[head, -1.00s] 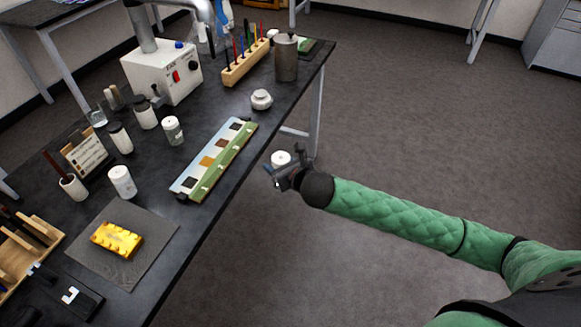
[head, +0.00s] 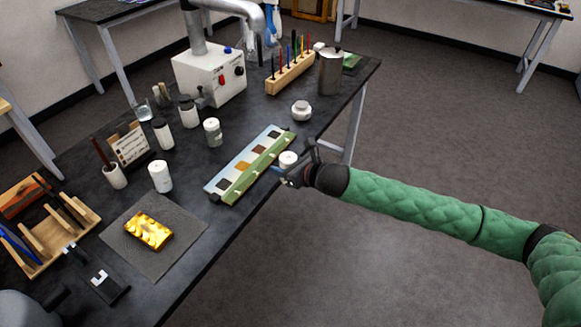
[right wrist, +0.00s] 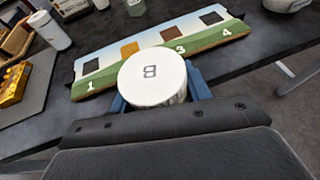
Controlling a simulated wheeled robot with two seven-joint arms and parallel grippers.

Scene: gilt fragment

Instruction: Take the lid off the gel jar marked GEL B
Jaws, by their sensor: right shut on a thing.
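A small jar (right wrist: 180,98) with a round white lid (right wrist: 152,78) marked B sits between the blue fingers of my right gripper (right wrist: 158,93), which is shut on it. Only a sliver of the body shows under the lid, and the lid appears to be on it. In the head view the white lid (head: 288,158) shows at my right gripper (head: 292,176), beside the right edge of the colour strip (head: 250,165), near the table edge. My left gripper is not in view.
White jars (head: 160,177) and a grey-labelled jar (head: 213,133) stand left of the strip. A gold block (head: 149,231) lies on a grey mat (head: 185,240). A white control box (head: 210,75) and metal canister (head: 330,73) stand farther back.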

